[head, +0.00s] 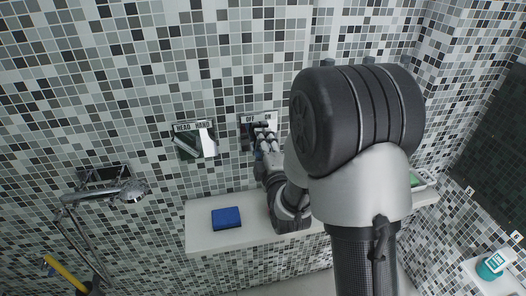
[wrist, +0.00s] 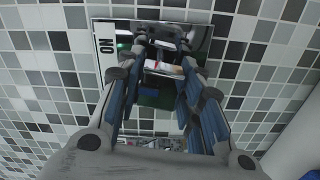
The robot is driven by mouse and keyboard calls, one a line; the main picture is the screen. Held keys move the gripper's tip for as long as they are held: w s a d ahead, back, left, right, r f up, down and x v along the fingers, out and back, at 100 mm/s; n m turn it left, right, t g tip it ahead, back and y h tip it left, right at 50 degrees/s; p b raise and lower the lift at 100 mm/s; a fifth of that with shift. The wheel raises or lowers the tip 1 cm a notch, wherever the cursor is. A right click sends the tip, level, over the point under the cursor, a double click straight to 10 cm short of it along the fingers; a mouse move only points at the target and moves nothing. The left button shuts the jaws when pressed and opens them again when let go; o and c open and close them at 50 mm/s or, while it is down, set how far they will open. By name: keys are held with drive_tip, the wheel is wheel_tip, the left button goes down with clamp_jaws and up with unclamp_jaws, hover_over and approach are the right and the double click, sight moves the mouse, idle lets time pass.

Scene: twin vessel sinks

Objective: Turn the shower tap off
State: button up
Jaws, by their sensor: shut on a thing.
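The shower tap's shiny plate (head: 246,119) is on the mosaic-tiled wall, with a white label reading OFF. My gripper (head: 264,130) is at the front of this plate, its arm coming in from the right. In the wrist view the plate (wrist: 105,45) shows an upside-down ON label at its left. There my gripper (wrist: 163,62) has its fingers closed in on the shiny tap handle (wrist: 162,70), which is partly hidden between them. The handle's exact angle is hard to tell.
A second control (head: 195,140), labelled HEAD and HAND, is just left of the tap. A blue sponge (head: 226,217) lies on the white ledge (head: 203,239) below. A shower head (head: 132,192) is at the left. A teal item (head: 490,266) is at lower right.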

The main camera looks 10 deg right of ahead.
drive_tip(key=shift+n+b, duration=0.6)
drive_tip(key=shift+n, duration=0.3)
drive_tip(key=shift+r, duration=0.15)
drive_tip(key=o, duration=1.1)
